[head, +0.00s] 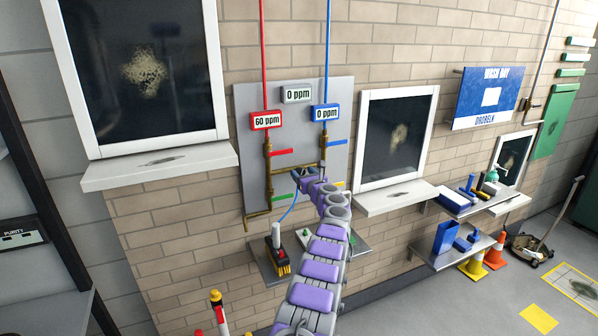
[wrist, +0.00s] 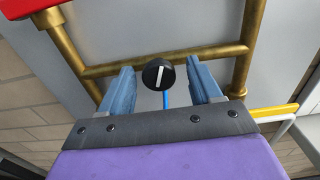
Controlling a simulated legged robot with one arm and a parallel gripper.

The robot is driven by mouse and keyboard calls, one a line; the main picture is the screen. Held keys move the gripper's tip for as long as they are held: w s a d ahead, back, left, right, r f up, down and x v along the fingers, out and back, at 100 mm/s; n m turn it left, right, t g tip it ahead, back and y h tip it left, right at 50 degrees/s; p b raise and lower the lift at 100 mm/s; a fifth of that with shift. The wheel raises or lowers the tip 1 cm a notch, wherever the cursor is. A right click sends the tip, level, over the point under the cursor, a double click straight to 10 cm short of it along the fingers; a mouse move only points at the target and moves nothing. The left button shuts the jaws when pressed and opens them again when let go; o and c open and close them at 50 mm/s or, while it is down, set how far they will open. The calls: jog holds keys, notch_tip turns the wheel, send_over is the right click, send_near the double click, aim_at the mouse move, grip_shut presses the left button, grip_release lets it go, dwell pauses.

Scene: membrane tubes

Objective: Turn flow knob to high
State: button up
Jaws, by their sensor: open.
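The flow knob (wrist: 158,74) is round and black with a white pointer line that stands nearly upright. It sits on a horizontal brass pipe (wrist: 105,69). My gripper (wrist: 161,82) is open, with one blue-grey finger to the left of the knob and one to the right. Gaps show between both fingers and the knob. In the head view my gripper (head: 308,176) is at the lower middle of the grey panel (head: 335,98), and my arm hides the knob there.
The panel carries a red 60 ppm display (head: 266,120), a blue 0 ppm display (head: 326,112) and a grey 0 ppm display (head: 297,94). Red (head: 295,151) and green (head: 284,196) handles stick out nearby. A shelf (head: 263,264) with a brush is below. A yellow handle (wrist: 275,111) is close right.

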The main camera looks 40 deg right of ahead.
aim_at(302, 173)
jog(key=shift+w+d+f, duration=0.15)
jog(key=shift+w+d, duration=0.05)
jog(key=shift+w, duration=0.1)
jog(key=shift+w+d+r, duration=0.15)
jog(key=shift+w+r, duration=0.1)
jog(key=shift+w, duration=0.45)
jog(key=shift+w+d+f+p, duration=0.1)
jog(key=shift+w+p, duration=0.15)
jog(key=shift+w, duration=0.15)
jog(key=shift+w+d+f+p, duration=0.1)
jog(key=shift+w+p, duration=0.1)
jog(key=shift+w, duration=0.15)
jog(key=shift+w+a, duration=0.1)
jog(key=shift+w, duration=0.05)
jog(key=shift+c, duration=0.2)
jog(key=c, duration=1)
jog(key=shift+o, duration=0.2)
